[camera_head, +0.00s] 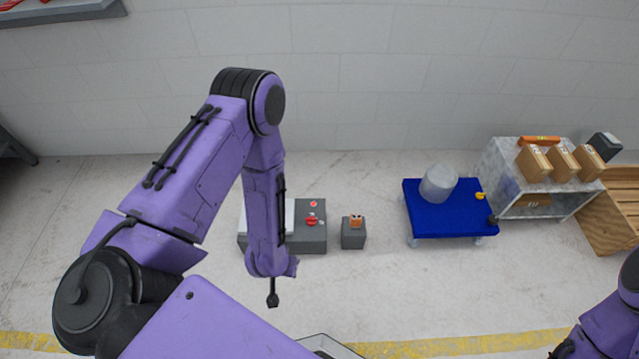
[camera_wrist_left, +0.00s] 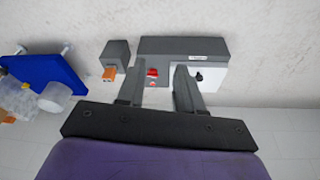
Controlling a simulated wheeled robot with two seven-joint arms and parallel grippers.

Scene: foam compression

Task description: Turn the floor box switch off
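A small dark grey box (camera_head: 353,238) stands on the floor, with an orange switch (camera_head: 356,221) on top. The box (camera_wrist_left: 117,53) and its orange switch (camera_wrist_left: 109,73) also show in the left wrist view, left of the fingers. The switch's position is too small to tell. My left gripper (camera_head: 272,300) points down in front of the larger grey unit, left of and nearer than the small box. In the wrist view my left gripper (camera_wrist_left: 160,62) has its fingers apart, with nothing held.
A larger grey unit (camera_head: 308,240) with red buttons and a white panel stands just left of the small box, partly behind my left arm. A blue table (camera_head: 425,215) holds a translucent container (camera_head: 438,184). A metal shelf (camera_head: 510,170) carries cartons at right. Open floor lies in front.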

